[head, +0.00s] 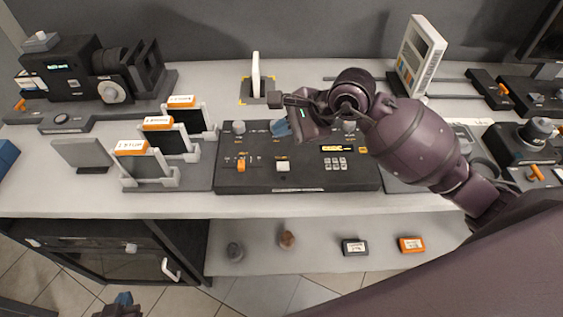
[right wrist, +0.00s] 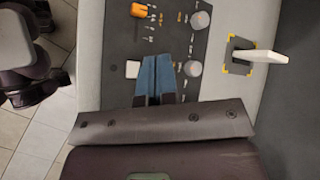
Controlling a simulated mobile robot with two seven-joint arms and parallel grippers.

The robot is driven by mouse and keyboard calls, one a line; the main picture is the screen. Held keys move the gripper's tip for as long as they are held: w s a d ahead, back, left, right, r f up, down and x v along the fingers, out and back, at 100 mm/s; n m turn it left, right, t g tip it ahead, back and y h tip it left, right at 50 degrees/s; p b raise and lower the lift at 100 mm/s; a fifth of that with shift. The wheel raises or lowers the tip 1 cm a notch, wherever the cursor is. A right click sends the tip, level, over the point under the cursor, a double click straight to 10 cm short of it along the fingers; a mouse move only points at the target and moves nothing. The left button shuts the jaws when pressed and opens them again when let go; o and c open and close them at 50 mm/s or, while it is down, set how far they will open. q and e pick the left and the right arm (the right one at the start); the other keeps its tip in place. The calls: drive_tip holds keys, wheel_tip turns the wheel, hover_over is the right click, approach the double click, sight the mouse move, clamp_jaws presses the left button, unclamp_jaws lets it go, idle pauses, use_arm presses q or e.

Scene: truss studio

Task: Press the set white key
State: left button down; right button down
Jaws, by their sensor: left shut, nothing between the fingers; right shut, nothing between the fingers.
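The white key (head: 283,166) is a small square button on the front part of a black control panel (head: 230,181), to the right of an orange lever. It also shows in the right wrist view (right wrist: 132,69), just left of my fingertips. My right gripper (head: 281,128) is shut and empty, its blue fingers over the back of the panel, beyond the key and apart from it in the picture. In the right wrist view the shut fingers (right wrist: 157,60) point at the panel. My left gripper (head: 123,298) is shut and empty at the bottom left edge, away from the desk.
Beside the key are an orange lever (head: 241,165) and a keypad (head: 335,162) with a lit display. Knobs (head: 238,127) line the panel's back. Orange-topped cards (head: 158,124) stand in holders at left. A white upright plate (head: 256,75) stands behind the panel.

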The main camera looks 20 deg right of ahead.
sight(283, 167)
drive_tip(key=shift+f, duration=0.1)
idle(0.3)
